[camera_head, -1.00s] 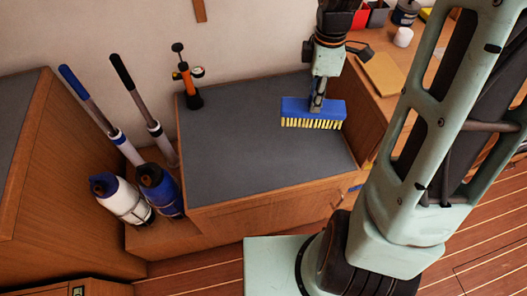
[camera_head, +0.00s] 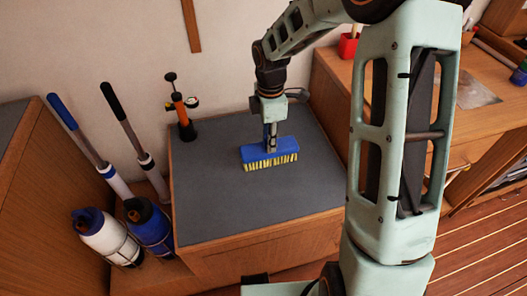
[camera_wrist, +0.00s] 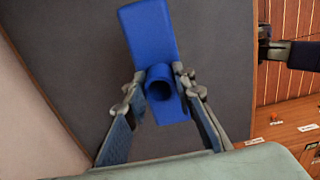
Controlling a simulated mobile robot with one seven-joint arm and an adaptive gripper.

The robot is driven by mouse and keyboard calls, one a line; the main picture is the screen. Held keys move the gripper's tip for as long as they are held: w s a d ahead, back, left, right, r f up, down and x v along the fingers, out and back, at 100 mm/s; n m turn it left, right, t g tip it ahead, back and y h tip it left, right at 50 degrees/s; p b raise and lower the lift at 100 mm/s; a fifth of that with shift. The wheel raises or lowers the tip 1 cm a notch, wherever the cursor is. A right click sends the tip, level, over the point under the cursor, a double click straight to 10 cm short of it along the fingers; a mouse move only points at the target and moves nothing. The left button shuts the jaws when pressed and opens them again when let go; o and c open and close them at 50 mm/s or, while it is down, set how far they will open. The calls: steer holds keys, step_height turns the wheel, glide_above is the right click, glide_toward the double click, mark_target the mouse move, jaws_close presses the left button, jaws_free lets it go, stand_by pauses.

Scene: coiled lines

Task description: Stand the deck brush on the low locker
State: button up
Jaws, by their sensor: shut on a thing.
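The deck brush (camera_head: 270,152) has a blue block with a short socket and yellow-white bristles. It is bristles down over the grey top of the low locker (camera_head: 215,205), and I cannot tell whether the bristles touch it. My gripper (camera_head: 270,138) comes down from above and is shut on the brush's socket. In the wrist view, the fingers of my gripper (camera_wrist: 160,84) are on both sides of the round blue socket of the brush (camera_wrist: 148,30). The bristles are hidden there.
An orange and black hand pump (camera_head: 180,110) stands at the locker's back left corner. Left of the locker are two long-handled poles (camera_head: 110,175) and white and blue bottles (camera_head: 107,238). A wooden desk (camera_head: 480,135) is to the right. The locker top around the brush is clear.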

mark_target(264, 149)
steer(key=shift+w+a+f, duration=0.35)
steer(key=shift+a+f, duration=0.3)
steer(key=shift+f, duration=0.2)
steer(key=shift+w+a+f+b, duration=0.15)
steer(key=shift+f+b, duration=0.35)
steer(key=shift+f, duration=1.2)
steer(key=shift+f, duration=0.1)
steer(key=o, duration=1.1)
steer(key=shift+f, duration=0.1)
step_height(264, 149, up, 12)
steer(key=shift+r+p, duration=0.15)
steer(key=shift+p, duration=1.05)
